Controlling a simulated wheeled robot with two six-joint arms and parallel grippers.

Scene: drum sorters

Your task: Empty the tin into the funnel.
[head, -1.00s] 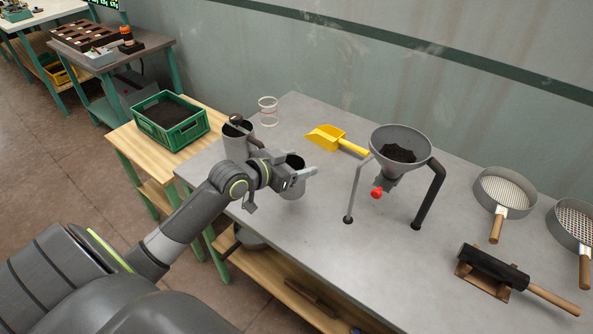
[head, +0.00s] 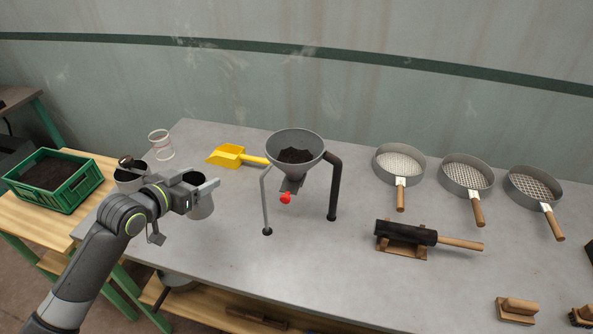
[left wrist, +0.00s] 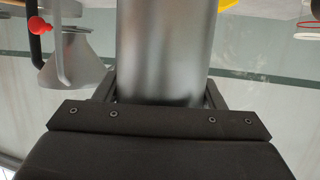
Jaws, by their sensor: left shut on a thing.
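A grey metal tin (head: 202,208) is upright in the jaws of my left gripper (head: 193,188), with its dark mouth facing up. In the left wrist view the tin's smooth wall (left wrist: 163,50) stands between the two fingers (left wrist: 160,92). I cannot tell whether its base touches the table. The funnel (head: 297,145) stands to the right of the tin on a stand with legs, with dark material inside and a red knob (head: 285,198) below its spout. It also shows in the left wrist view (left wrist: 78,70). My right gripper is out of view.
A second tin (head: 130,182) stands behind my left wrist, by a clear ringed container (head: 161,146). Sieves (head: 400,163) and a dark wooden-handled tool (head: 405,233) lie to the right.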

